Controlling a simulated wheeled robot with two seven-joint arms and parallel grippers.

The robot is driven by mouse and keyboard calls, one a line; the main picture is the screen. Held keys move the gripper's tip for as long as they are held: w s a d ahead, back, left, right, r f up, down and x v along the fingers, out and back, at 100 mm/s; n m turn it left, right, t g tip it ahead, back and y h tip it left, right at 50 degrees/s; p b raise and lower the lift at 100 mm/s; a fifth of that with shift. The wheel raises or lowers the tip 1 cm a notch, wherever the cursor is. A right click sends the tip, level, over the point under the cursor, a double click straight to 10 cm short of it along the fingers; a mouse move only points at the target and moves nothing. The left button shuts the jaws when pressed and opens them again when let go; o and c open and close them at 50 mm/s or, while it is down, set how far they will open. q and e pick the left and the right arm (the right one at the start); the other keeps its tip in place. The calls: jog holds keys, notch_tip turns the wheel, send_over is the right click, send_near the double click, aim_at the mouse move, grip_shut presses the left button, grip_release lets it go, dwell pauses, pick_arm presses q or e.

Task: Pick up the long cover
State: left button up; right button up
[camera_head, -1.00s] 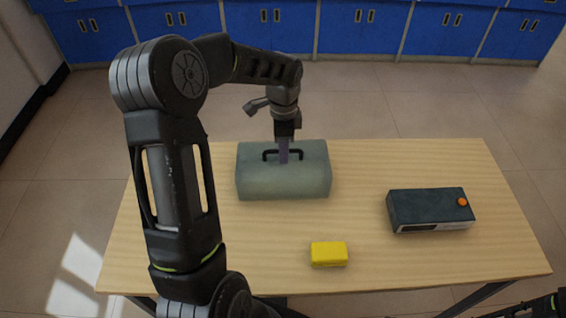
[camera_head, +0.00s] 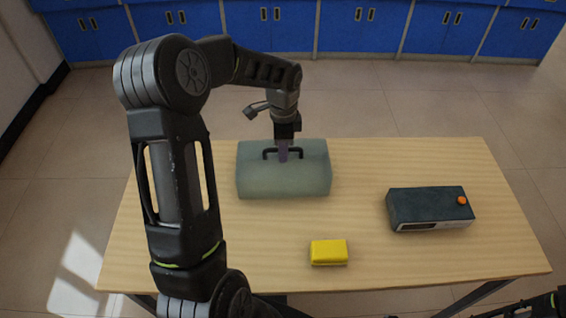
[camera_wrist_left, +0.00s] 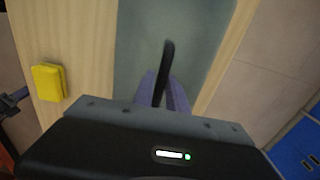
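The long cover (camera_head: 283,182) is a grey-green translucent box shape with a black handle (camera_head: 270,154) on top. It rests on the left part of the wooden table. My left gripper (camera_head: 283,158) points down at the handle. In the left wrist view the handle (camera_wrist_left: 168,55) passes between the two purple fingers (camera_wrist_left: 163,90), which look closed against it. The cover (camera_wrist_left: 205,40) lies beneath them. Only a dark piece of my right arm shows at the bottom right corner; its fingers cannot be made out.
A yellow block (camera_head: 329,252) lies near the table's front edge, and also shows in the left wrist view (camera_wrist_left: 48,82). A dark box with an orange button (camera_head: 430,208) sits on the right. The wooden table (camera_head: 410,265) is otherwise clear. Blue cabinets (camera_head: 360,30) stand behind.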

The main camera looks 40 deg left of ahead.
pick_arm(q)
grip_shut()
dwell(1.0)
